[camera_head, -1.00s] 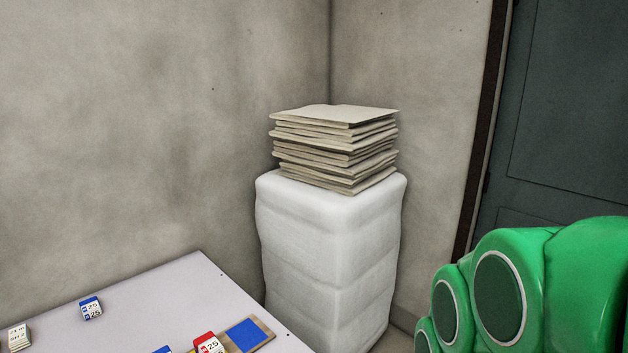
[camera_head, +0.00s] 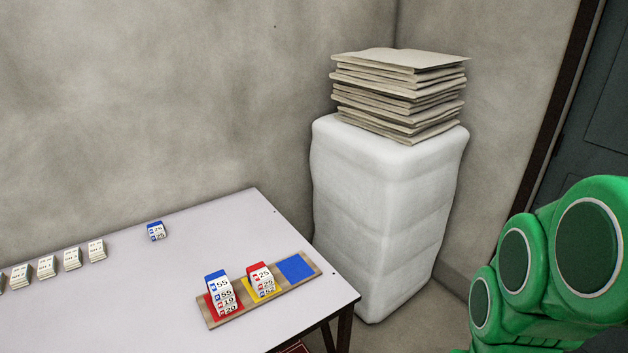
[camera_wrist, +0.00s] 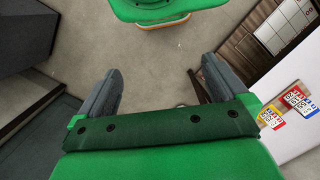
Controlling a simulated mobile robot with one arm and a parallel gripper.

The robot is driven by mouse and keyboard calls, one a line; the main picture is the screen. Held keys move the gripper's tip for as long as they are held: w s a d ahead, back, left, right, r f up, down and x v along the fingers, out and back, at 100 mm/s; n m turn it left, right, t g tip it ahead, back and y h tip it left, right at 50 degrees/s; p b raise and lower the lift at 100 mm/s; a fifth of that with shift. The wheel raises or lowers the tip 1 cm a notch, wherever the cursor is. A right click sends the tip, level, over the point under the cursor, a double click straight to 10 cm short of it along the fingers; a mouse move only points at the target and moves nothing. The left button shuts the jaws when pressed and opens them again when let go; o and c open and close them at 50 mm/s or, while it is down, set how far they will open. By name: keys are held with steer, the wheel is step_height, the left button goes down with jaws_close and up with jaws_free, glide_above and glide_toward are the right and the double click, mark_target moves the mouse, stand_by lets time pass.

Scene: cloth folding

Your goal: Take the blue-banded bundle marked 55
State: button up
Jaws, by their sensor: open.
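The blue-banded bundle marked 55 (camera_head: 217,282) stands at the red pad on the left end of a wooden tray (camera_head: 209,312) in the head view. Labels reading 19 and 20 show below its 55 marks; I cannot tell whether they belong to a separate bundle underneath. A red-banded bundle marked 25 (camera_head: 261,274) is at the tray's yellow pad. The blue pad (camera_head: 296,268) is bare. My gripper (camera_wrist: 161,66) is open and empty in the wrist view, over the floor and away from the table.
Another blue-banded bundle, marked 25 (camera_head: 156,231), sits near the back of the pale table (camera_head: 130,300). Several white bundles (camera_head: 72,258) line up at the left. A wrapped white block (camera_head: 385,200) with stacked cardboard (camera_head: 400,90) stands beyond the table's right end.

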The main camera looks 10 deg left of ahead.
steer(key=shift+c, duration=0.4)
steer(key=w+a+f+n+t, duration=0.2)
steer(key=w+a+f, duration=0.1)
steer(key=w+a, duration=0.9)
steer(key=w+a+f+n+t, duration=0.15)
steer(key=w+a, duration=0.65)
steer(key=w, duration=0.8)
steer(key=n+t+y, duration=0.2)
steer(key=n+y, duration=0.1)
steer(key=n, duration=0.2)
glide_toward(218, 281)
steer(key=shift+w+d+f+g, duration=0.15)
steer(key=shift+d+f+g, duration=0.1)
steer(key=shift+f, duration=0.5)
steer(key=shift+a+f, duration=0.3)
steer(key=shift+a, duration=0.15)
steer(key=shift+w+x, duration=0.15)
steer(key=shift+x, duration=1.45)
steer(key=shift+w+x, duration=0.15)
steer(key=shift+x, duration=1.4)
steer(key=shift+w+a+f, duration=0.15)
steer(key=shift+a+f, duration=0.05)
steer(key=shift+f, duration=0.25)
